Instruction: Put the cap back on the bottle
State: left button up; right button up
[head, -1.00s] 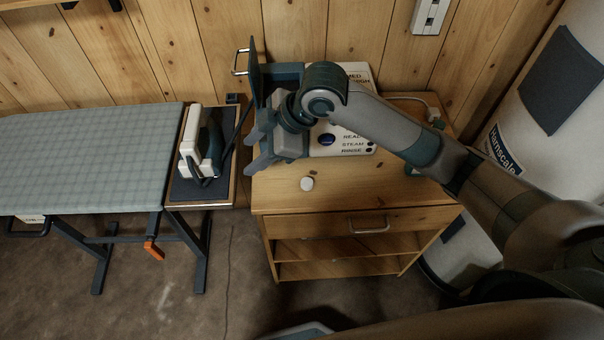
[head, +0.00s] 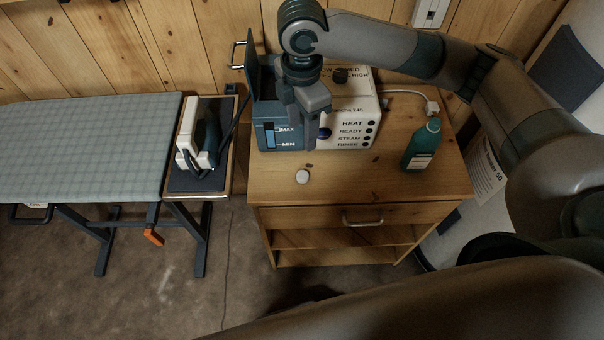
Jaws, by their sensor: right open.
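A small white cap (head: 303,177) lies on the wooden cabinet top, near its front left. A teal bottle (head: 422,146) with a pale label stands at the right of the cabinet top. Its upper end is small in view, and I cannot make out the opening. My right gripper (head: 311,132) is open and points down in front of the steam station, behind and above the cap. Nothing shows between its fingers. My left gripper is not in view.
The steam station (head: 345,133) with its raised dark lid fills the back of the cabinet (head: 262,190). A white plug and cord (head: 432,107) lie behind the bottle. An iron (head: 190,140) rests at left beside the ironing board (head: 80,150). The cabinet's front middle is clear.

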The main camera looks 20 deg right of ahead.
jog(key=p, duration=0.3)
send_over(303, 175)
notch_tip(303, 175, down, 11)
jog(key=shift+w+a+f, duration=0.1)
jog(key=shift+w+f, duration=0.05)
jog(key=shift+f, duration=0.45)
jog(key=shift+f+p, duration=0.55)
jog(key=shift+p, duration=0.1)
notch_tip(303, 175, down, 3)
jog(key=shift+f+p, duration=0.1)
jog(key=shift+p, duration=0.55)
jog(key=shift+f, duration=0.5)
